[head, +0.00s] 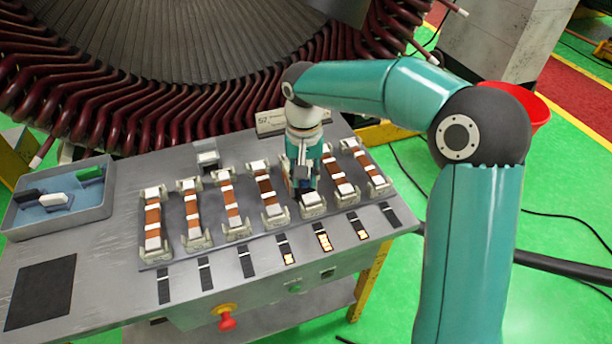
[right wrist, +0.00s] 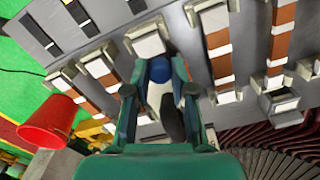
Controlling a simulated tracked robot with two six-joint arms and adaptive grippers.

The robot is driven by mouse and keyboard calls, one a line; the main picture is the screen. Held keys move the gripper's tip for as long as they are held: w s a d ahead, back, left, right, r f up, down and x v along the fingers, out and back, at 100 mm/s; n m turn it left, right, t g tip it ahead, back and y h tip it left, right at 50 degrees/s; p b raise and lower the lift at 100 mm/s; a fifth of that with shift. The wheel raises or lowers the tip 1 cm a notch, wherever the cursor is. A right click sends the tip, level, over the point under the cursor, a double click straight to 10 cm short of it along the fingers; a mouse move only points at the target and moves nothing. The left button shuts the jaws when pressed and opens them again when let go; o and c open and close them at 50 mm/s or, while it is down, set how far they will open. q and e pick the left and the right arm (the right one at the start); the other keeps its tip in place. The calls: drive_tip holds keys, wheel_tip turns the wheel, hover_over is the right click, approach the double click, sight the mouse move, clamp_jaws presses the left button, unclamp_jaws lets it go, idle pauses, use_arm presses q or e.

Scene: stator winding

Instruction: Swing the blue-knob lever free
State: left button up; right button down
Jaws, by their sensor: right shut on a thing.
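The blue knob (right wrist: 160,70) of the lever shows between the fingers of my right gripper (right wrist: 160,92) in the right wrist view. My right gripper is shut on it. In the head view, my right gripper (head: 305,190) points down over one of the copper-and-white bar stations, right of the middle of the row. The arm and fingers hide most of that station and the lever's shaft; only its white front block (head: 313,199) shows clearly. I cannot tell the lever's angle. My left gripper is not in view.
Similar bar stations stand close on both sides, such as one on the left (head: 266,190) and one on the right (head: 341,178). A bin (head: 107,208) with small blocks sits at the table's left. A red button (head: 227,322) is on the front. The stator coils (head: 60,95) rise behind.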

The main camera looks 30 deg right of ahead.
drive_tip(key=m, duration=0.1)
drive_tip(key=a+m, duration=0.1)
drive_tip(key=m, duration=0.1)
drive_tip(key=m+b, duration=0.1)
drive_tip(key=shift+a+m, duration=0.3)
idle(0.5)
drive_tip(key=c, duration=1)
unclamp_jaws()
drive_tip(key=shift+o, duration=0.2)
drive_tip(key=shift+r, duration=0.1)
wheel_tip(320, 180, up, 12)
